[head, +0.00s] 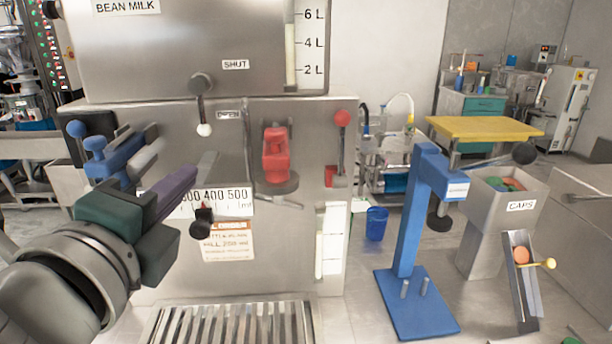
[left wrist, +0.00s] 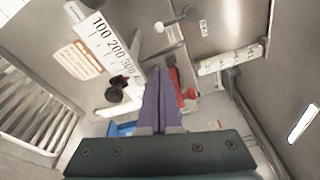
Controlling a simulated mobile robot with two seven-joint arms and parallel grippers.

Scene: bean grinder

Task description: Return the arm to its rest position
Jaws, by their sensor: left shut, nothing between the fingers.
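My left gripper (head: 180,190) comes in from the left in the head view, in front of the steel bean milk machine (head: 180,50). Its purple fingers are together with nothing between them. In the left wrist view the shut fingers (left wrist: 160,90) point toward the machine's front, near the red spout part. In the head view the red part (head: 276,155) is to the right of the fingers, apart from them. The gripper covers part of the millilitre scale (head: 225,200) in the head view. My right gripper is not in view.
A slatted drain grate (head: 230,325) lies below the machine front. A blue press stand (head: 410,230) stands to the right, beside the caps bin (head: 505,205) and its chute (head: 522,280). A red-knobbed lever (head: 342,118) and a black knob (head: 202,222) stick out from the machine.

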